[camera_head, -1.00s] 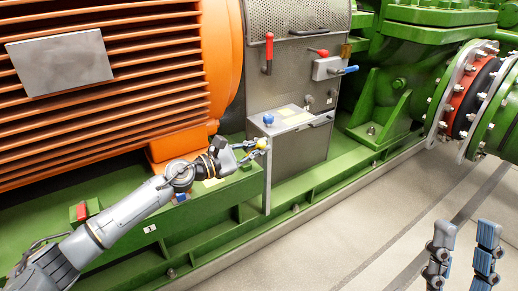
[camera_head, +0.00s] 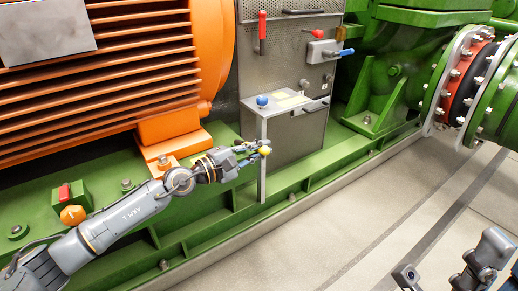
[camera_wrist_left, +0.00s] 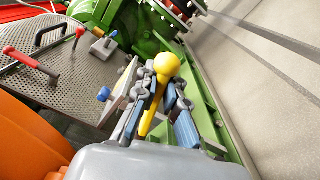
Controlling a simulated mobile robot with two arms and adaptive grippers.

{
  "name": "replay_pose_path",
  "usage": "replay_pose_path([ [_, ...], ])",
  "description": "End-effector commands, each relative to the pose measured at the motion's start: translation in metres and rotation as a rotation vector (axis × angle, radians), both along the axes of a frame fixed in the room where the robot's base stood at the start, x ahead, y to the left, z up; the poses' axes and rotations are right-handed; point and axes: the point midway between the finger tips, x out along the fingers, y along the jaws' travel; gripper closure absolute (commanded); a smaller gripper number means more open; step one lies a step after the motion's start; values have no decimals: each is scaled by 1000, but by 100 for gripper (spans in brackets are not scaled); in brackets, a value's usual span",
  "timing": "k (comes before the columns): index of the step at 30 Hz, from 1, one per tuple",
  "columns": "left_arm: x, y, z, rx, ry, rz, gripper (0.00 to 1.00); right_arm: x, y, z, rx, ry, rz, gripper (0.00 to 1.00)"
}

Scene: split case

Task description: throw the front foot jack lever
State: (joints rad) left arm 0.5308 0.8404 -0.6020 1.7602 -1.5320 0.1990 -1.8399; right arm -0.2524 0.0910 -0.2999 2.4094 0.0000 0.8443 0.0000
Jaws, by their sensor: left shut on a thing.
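A yellow lever with a ball end (camera_wrist_left: 165,68) stands between the fingers of my left gripper (camera_wrist_left: 158,110) in the left wrist view. The fingers are shut on its stem, and the ball sticks out past the fingertips.
An orange motor (camera_head: 110,90) stands behind the arm. A grey cabinet (camera_head: 290,140) carries a blue knob (camera_head: 262,101), a red handle (camera_head: 262,32) and a blue-tipped lever (camera_head: 340,53). A red part (camera_head: 65,192) sits on the base frame. The floor (camera_head: 360,220) is clear.

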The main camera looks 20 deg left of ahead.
Motion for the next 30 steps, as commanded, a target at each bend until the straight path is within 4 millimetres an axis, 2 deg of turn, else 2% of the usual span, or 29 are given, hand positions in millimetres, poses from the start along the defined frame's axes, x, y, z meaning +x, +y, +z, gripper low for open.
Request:
replay_pose_path([
  [16, -1, -1, -6, 26, -11, -3, 100, 1, 1, 2, -1, -11, 0, 60],
  [17, -1, -1, -6, 26, -11, -3, 86, 1, 1, 2, -1, -11, 0, 60],
  [20, -1, -1, -6, 25, -10, -3, 66, 1, 1, 2, -1, -11, 0, 60],
  [30, -2, 1, -4, 21, -12, 0, 66, 1, 0, 2, 0, -10, -1, 60],
])
